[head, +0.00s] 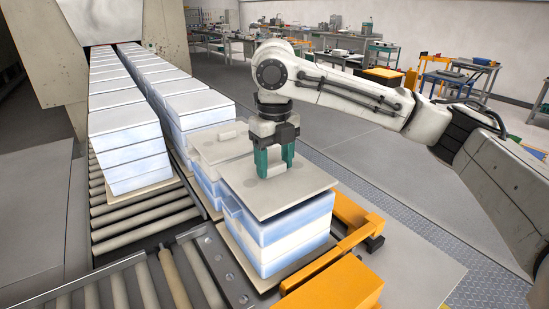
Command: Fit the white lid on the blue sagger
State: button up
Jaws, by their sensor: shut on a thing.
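My gripper (274,167), with two teal fingers, points straight down at the middle of a flat off-white lid (262,205). The lid lies over the top of the nearest stack of blue-and-white saggers (290,228). A bit of the blue top sagger shows past the lid's left edge, so the two do not look fully lined up. A dark line shows under the lid's front edges. I cannot tell whether the lid touches the rim.
Another stack with a lid (222,145) and a raised handle stands close behind. Rows of saggers (128,115) run on rollers (150,215) into the furnace. An orange frame (352,225) stands close to the right of the near stack. The floor further right is open.

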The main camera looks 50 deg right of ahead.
jog(key=shift+f, duration=0.35)
jog(key=shift+f+b, duration=0.45)
jog(key=shift+f, duration=0.25)
dwell(0.4)
jog(key=o, duration=1.5)
jog(key=shift+o, duration=0.2)
notch_tip(320, 180, up, 11)
jog(key=shift+f+b, duration=0.1)
jog(key=shift+b, duration=0.2)
